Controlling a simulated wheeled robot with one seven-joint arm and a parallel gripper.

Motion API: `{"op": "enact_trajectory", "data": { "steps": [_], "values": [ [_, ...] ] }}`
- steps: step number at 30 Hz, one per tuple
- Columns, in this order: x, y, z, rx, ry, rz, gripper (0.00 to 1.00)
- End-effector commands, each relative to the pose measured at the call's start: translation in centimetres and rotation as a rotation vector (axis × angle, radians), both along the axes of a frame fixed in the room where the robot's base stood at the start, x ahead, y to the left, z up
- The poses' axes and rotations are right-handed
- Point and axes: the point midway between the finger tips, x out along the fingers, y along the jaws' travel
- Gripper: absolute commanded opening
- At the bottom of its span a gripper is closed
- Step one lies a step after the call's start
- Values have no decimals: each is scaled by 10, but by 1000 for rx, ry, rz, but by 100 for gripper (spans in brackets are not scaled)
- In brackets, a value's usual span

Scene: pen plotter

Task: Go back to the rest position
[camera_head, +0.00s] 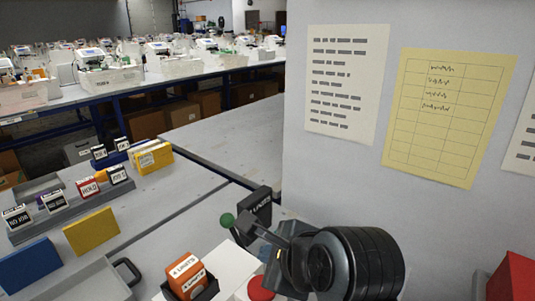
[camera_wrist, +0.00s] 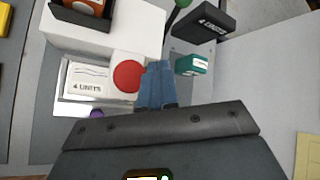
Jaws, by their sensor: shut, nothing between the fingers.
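My gripper (camera_wrist: 157,85) shows in the wrist view as two blue-grey fingers pressed together, with nothing between them. They point over the bench beside a red round button (camera_wrist: 127,76) on a white machine (camera_wrist: 145,35); I cannot tell whether they touch anything. In the head view my black arm (camera_head: 355,262) fills the lower right, and the fingers cannot be made out there. An orange block (camera_head: 185,275) marked "4 UNITS" sits in a dark holder on the white machine. The red button (camera_head: 261,287) shows partly in the head view, at the bottom edge.
A green-knobbed lever (camera_head: 227,220) and a black block (camera_head: 255,207) stand close to my arm. A teal block (camera_wrist: 191,66) and a white box (camera_wrist: 87,82) flank the fingers. A partition wall (camera_head: 430,210) rises at right. Labelled blocks (camera_head: 88,188) stand at left.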

Motion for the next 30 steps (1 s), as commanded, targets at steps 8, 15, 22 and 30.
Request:
{"op": "enact_trajectory", "data": {
  "steps": [8,15,22,30],
  "values": [
    [16,-108,-13,-402,-313,90,0],
    [-12,-188,-31,-803,-524,253,0],
    [-72,-239,-56,-1126,-642,442,0],
    [-174,-263,-80,-1400,-722,652,0]
  ]
}}
